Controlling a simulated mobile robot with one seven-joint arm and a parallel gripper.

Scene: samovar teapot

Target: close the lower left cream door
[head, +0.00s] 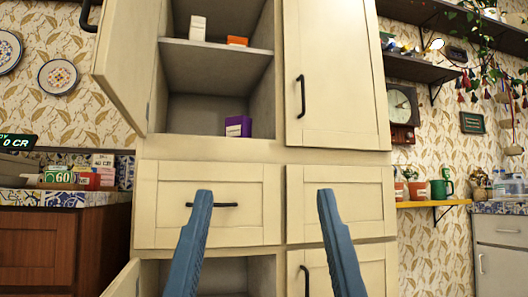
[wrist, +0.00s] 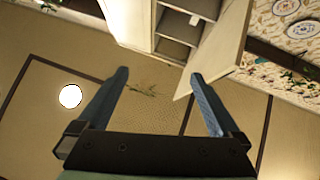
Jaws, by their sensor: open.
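The lower left cream door (head: 124,281) shows only as a sliver at the bottom left of the head view. It stands open, swung out to the left, and its lower part and handle are out of frame. The dark lower left opening (head: 225,272) shows beside it. My gripper (head: 265,192) is open and empty, its two blue fingers pointing up in front of the drawers, above the level of that door. In the wrist view my gripper (wrist: 160,73) is also open, with nothing between the fingers.
The upper left door (head: 122,65) is also open; it appears in the wrist view (wrist: 218,52). Small boxes, one purple (head: 238,126), stand on the shelves inside. The left drawer (head: 210,205) and the lower right door (head: 325,272) are shut. A counter (head: 40,240) stands left.

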